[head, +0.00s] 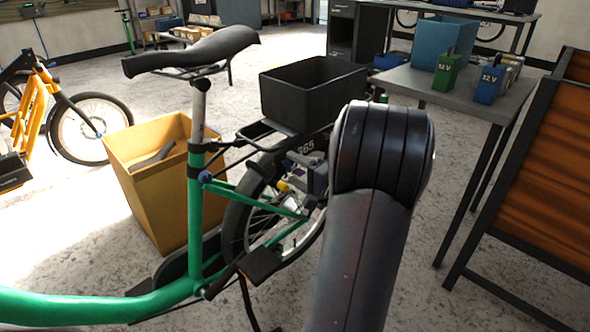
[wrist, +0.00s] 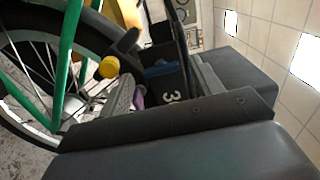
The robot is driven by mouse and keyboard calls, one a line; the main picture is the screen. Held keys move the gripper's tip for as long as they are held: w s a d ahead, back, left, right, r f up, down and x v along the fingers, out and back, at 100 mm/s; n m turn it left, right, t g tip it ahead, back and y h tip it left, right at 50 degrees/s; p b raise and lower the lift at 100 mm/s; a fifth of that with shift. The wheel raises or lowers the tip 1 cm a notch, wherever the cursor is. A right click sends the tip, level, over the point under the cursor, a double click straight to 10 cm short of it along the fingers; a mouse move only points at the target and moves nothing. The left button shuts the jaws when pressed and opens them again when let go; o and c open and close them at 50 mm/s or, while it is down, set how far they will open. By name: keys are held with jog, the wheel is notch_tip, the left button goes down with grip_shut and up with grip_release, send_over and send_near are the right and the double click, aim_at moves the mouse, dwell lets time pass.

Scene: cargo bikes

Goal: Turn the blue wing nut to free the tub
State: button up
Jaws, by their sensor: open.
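The tub (head: 307,88) is a black open box on the rear rack of the green bike. A small blue part (head: 287,163), which looks like the blue wing nut, shows below the rack, left of my gripper (head: 308,174). In the wrist view a blue part (wrist: 160,70) lies against the dark plate with a white digit, beyond my gripper (wrist: 165,88). My gripper is open and close to the rack's side; I cannot tell whether it touches the nut. My arm hides much of the area on the right.
A yellow knob (head: 283,186) sits just left of my gripper. The rear wheel (head: 268,225) and green frame (head: 195,215) are close by. A cardboard box (head: 150,190) stands behind the bike. A grey table (head: 450,85) stands at the right, beside a wood-panelled frame (head: 545,160).

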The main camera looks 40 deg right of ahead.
jog(key=s+p, duration=0.2)
jog(key=s, duration=0.8)
jog(key=shift+d, duration=0.35)
jog(key=w, duration=0.3)
jog(key=w+b, duration=0.1)
jog(key=w, duration=0.3)
jog(key=w+a+b, duration=0.1)
jog(key=w, duration=0.2)
jog(key=shift+w, duration=0.4)
jog(key=shift+d, duration=0.1)
